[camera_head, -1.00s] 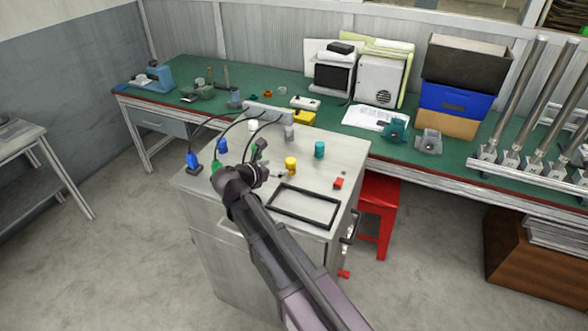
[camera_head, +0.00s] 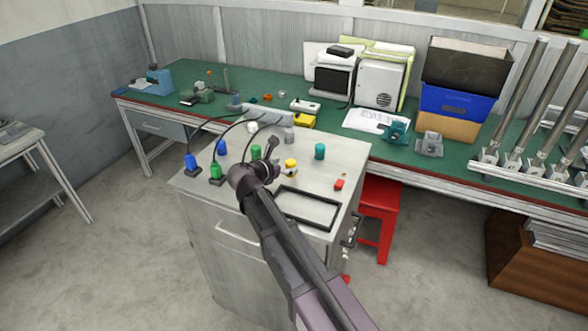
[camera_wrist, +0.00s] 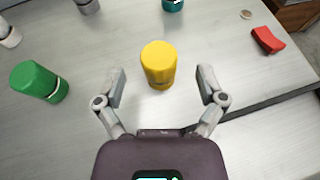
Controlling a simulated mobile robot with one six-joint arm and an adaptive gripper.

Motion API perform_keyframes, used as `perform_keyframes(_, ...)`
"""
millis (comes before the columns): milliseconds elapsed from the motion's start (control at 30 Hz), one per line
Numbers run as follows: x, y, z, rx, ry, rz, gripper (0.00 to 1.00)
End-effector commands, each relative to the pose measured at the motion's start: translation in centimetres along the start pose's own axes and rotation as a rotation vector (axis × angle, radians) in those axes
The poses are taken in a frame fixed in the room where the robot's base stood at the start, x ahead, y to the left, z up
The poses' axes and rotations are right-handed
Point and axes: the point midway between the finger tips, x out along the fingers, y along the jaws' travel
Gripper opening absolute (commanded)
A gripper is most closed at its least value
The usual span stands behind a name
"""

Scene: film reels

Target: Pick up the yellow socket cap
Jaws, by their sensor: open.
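The yellow socket cap (camera_wrist: 159,65) stands upright on the light grey cabinet top. In the wrist view it lies straight ahead, between and slightly beyond the two fingertips of my gripper (camera_wrist: 161,86). My gripper is open, with one finger on each side of the cap and a clear gap to both. In the head view the yellow cap (camera_head: 291,166) shows just beyond the end of my arm, and my gripper (camera_head: 283,172) is beside it, partly hidden by the wrist.
A green cap (camera_wrist: 40,82) stands to the left and a red piece (camera_wrist: 268,40) lies to the right. A teal cap (camera_head: 320,151) stands behind. A black frame (camera_head: 305,207) lies near the cabinet's front right. Blue and green plugs (camera_head: 192,162) with cables stand at left.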

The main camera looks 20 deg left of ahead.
Motion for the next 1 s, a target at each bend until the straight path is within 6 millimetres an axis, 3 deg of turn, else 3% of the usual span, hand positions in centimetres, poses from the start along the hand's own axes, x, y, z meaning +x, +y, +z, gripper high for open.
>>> perform_keyframes(100, 1.7, 0.1, -0.1, 0.001, 0.0, -0.001, 0.89)
perform_keyframes(300, 2.9, 0.1, 0.0, 0.0, 0.0, 0.0, 0.89)
perform_keyframes(867, 3.0, 0.1, 0.1, 0.0, 0.0, 0.0, 0.89)
perform_keyframes(1000, 3.0, 0.0, 0.1, 0.0, 0.0, 0.0, 0.51)
